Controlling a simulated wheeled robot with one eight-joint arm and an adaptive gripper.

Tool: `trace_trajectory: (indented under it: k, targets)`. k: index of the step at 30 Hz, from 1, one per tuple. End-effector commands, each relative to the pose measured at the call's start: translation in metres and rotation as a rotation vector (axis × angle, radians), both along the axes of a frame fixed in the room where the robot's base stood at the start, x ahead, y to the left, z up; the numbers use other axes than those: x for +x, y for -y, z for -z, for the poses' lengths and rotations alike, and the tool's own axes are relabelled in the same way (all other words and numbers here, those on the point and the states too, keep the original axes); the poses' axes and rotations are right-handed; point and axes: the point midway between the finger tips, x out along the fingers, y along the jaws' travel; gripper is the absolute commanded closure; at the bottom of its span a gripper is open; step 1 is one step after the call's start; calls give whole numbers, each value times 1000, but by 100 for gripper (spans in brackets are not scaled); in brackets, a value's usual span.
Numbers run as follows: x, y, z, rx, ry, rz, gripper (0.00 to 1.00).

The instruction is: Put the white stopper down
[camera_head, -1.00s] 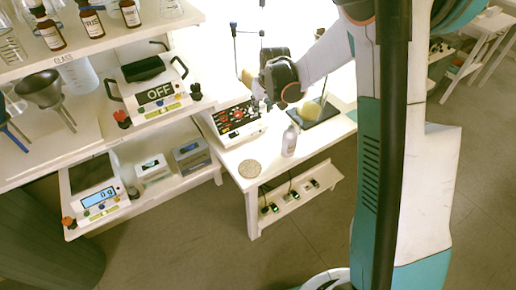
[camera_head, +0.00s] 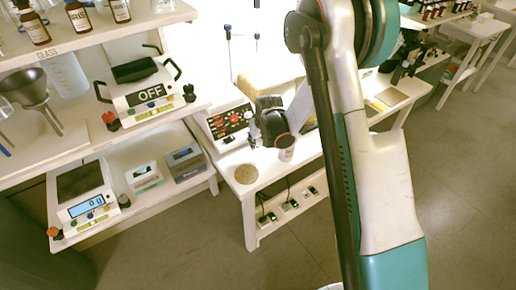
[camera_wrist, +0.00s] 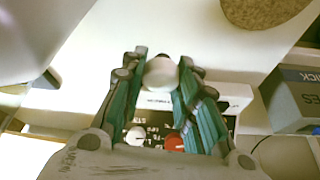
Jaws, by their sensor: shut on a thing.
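The white stopper (camera_wrist: 159,74) is a small rounded white piece with a dark end, held between my fingertips in the wrist view. My gripper (camera_wrist: 160,64) is shut on it. In the head view my gripper (camera_head: 253,143) points down over the white table (camera_head: 260,197), left of the bottle (camera_head: 286,153) and beyond the round cork mat (camera_head: 246,174). The bottle's upper part is hidden by my wrist. The stopper is too small to make out in the head view. I cannot tell its exact height above the table.
A device with a red and black button panel (camera_head: 229,122) stands just left of my gripper. A grey box (camera_wrist: 295,98) shows at the right of the wrist view. Shelves with scales (camera_head: 88,195) are at left. The table's front left, around the cork mat, is clear.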

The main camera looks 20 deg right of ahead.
Motion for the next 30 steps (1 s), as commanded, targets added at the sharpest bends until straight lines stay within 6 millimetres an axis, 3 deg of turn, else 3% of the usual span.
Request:
trace_trajectory:
  k: [6, 18, 19, 21, 30]
  targets:
    - [0, 0, 33, 0, 0, 0, 94]
    - [0, 0, 38, 0, 0, 0, 94]
    - [0, 0, 38, 0, 0, 0, 67]
    - [0, 0, 37, 0, 0, 0, 51]
    - [0, 0, 37, 0, 0, 0, 51]
